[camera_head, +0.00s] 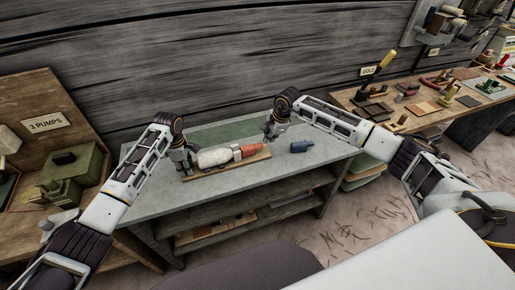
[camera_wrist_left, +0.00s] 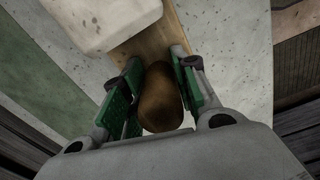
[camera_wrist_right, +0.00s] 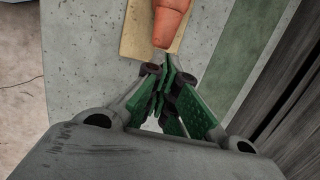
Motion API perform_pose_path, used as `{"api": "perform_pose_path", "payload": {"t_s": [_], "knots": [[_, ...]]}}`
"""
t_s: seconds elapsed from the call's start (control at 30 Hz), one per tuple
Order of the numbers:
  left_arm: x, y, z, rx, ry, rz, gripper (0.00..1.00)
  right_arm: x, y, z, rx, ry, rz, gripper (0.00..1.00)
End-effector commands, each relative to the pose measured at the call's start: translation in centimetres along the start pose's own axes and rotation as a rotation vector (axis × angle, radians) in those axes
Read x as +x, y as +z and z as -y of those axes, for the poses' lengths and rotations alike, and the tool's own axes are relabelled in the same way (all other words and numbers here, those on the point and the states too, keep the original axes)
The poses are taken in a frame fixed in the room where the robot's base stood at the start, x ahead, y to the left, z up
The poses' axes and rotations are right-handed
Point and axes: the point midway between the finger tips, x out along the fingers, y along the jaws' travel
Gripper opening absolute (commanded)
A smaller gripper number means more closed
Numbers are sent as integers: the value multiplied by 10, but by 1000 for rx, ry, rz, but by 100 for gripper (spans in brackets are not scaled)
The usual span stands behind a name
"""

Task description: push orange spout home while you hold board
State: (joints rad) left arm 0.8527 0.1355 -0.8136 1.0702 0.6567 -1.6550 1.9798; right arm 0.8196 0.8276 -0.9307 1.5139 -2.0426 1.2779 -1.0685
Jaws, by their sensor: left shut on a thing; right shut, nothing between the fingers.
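The wooden board (camera_head: 230,167) lies on the grey bench top, with a whitish body (camera_head: 213,157) on it and the orange spout (camera_head: 249,150) at the body's right end. My left gripper (camera_head: 186,169) is at the board's left end. In the left wrist view it is shut on a brown rounded knob (camera_wrist_left: 161,98) at the end of the board (camera_wrist_left: 150,48). My right gripper (camera_head: 270,133) is shut and empty, just beyond the spout's end. In the right wrist view the narrow tip of the orange spout (camera_wrist_right: 170,22) points toward the closed fingers (camera_wrist_right: 165,82); contact is unclear.
A dark blue object (camera_head: 300,146) lies on the bench (camera_head: 240,184) to the right of the board. A green mat (camera_head: 225,131) covers the back of the bench. A green box (camera_head: 75,163) stands at left, and a tool-covered bench (camera_head: 430,103) at right.

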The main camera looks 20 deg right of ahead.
Motion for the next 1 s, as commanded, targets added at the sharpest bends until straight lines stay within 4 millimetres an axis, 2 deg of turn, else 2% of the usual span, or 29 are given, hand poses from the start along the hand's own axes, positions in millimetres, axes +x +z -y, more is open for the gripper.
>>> {"api": "perform_pose_path", "payload": {"t_s": [0.27,0.8,1.0], "knots": [[0,0,0,0,-1,0,0,-2,0,0,0,0,0,0],[0,0,0,0,-1,0,0,-30,-4,8,0,-1,0,0],[0,0,0,0,-1,0,0,-35,-5,9,0,1,0,0]]}}
